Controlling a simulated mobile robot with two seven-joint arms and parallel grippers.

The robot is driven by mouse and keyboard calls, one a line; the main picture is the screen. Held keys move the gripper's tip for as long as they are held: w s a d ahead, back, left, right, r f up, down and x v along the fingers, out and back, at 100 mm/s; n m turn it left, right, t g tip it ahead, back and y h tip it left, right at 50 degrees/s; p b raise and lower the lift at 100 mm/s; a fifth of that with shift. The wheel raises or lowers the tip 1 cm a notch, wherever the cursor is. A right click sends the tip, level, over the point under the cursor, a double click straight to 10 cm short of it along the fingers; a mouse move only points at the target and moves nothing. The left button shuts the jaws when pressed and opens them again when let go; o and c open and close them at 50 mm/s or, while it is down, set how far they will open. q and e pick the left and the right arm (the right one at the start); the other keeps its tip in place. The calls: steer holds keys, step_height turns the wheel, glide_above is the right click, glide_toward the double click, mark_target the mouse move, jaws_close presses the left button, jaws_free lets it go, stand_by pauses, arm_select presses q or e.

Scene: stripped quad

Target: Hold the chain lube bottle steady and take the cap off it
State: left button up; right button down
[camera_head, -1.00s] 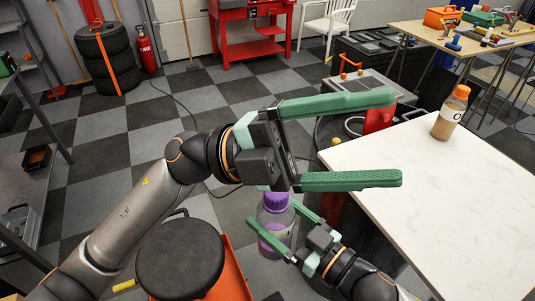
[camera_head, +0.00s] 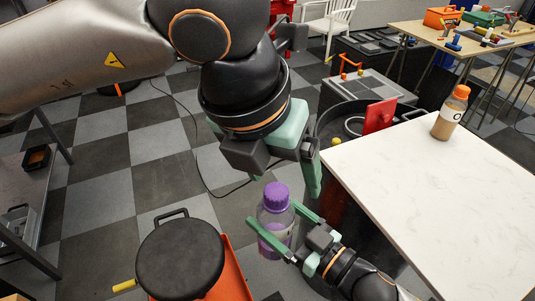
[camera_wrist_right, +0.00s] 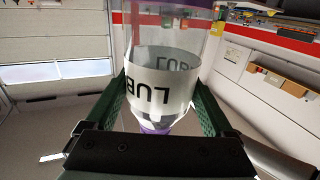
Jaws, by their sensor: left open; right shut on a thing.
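The chain lube bottle (camera_head: 275,222) is clear with purple liquid and a purple cap (camera_head: 276,196), which is on it. It stands upright in my right gripper (camera_head: 272,213), whose green fingers are shut on its sides. In the right wrist view the bottle (camera_wrist_right: 165,85) shows upside-down "LUB" lettering between the fingers, with purple at its top and bottom edges. My left gripper (camera_head: 310,168) is open and empty, above and slightly right of the cap, apart from it. One green finger points down; the other is mostly hidden behind the gripper body.
A white table (camera_head: 440,190) is at the right, with an orange-capped bottle (camera_head: 449,115) on it. A round black stool seat (camera_head: 180,258) is at the lower left, beside an orange surface (camera_head: 235,275). A red panel (camera_head: 379,117) stands behind the table's left corner.

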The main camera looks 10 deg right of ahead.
mark_target(279, 192)
arm_select(q)
steer(key=shift+n+t+y, duration=0.3)
steer(key=shift+t+y, duration=0.2)
steer(key=shift+t, duration=0.1)
steer(key=x, duration=0.3)
steer(key=w+x, duration=0.1)
steer(key=x, duration=0.3)
steer(key=w+a+x, duration=0.1)
steer(key=x, duration=0.3)
steer(key=shift+a+r, duration=0.1)
steer(key=shift+r, duration=0.05)
jaws_close()
steer(key=shift+r, duration=0.15)
stand_by(0.4)
steer(key=shift+r, duration=1)
